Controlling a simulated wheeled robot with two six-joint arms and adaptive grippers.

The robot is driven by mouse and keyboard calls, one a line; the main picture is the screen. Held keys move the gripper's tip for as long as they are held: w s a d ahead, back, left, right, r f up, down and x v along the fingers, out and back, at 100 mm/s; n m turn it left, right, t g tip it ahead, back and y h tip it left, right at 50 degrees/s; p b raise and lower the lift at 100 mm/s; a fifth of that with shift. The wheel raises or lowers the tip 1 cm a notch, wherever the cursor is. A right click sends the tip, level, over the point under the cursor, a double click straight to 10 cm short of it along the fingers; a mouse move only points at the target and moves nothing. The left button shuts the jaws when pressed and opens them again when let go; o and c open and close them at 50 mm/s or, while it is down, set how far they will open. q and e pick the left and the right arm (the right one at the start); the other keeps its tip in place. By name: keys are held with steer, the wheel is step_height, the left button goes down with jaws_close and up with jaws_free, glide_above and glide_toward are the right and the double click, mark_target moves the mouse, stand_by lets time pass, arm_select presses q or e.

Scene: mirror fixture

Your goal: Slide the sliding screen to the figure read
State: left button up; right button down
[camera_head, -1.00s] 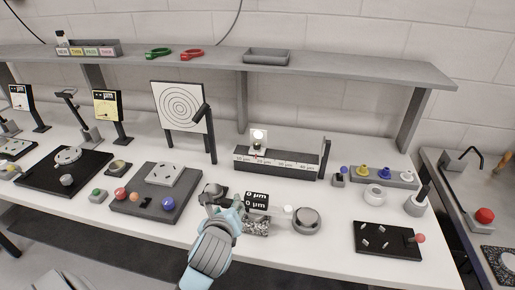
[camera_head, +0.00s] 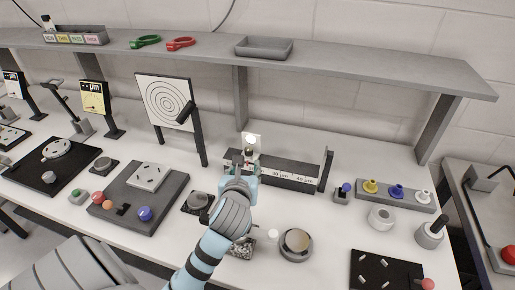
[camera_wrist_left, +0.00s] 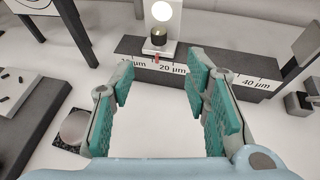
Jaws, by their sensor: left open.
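The sliding screen (camera_head: 251,143) is a small white upright panel with a bright round spot and a dark knob, on a dark rail (camera_head: 290,178) with a white µm scale. In the left wrist view the screen (camera_wrist_left: 166,14) stands ahead, its red pointer just left of the "20 µm" mark. My left gripper (camera_head: 240,167) is in front of the rail, below the knob. In the wrist view its teal fingers (camera_wrist_left: 160,88) are spread, with nothing between them and the knob beyond, apart from them. The black display is hidden behind my arm. My right gripper is out of view.
A post (camera_head: 325,170) stands at the rail's right end. A tray with coloured knobs (camera_head: 395,195) is to the right. A shelf (camera_head: 340,64) runs above.

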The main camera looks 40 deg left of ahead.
arm_select(q)
steer(key=b, duration=0.2)
glide_toward(249, 153)
steer(key=x, duration=0.9)
steer(key=shift+s+r, duration=0.15)
steer(key=shift+s, duration=0.1)
jaws_close()
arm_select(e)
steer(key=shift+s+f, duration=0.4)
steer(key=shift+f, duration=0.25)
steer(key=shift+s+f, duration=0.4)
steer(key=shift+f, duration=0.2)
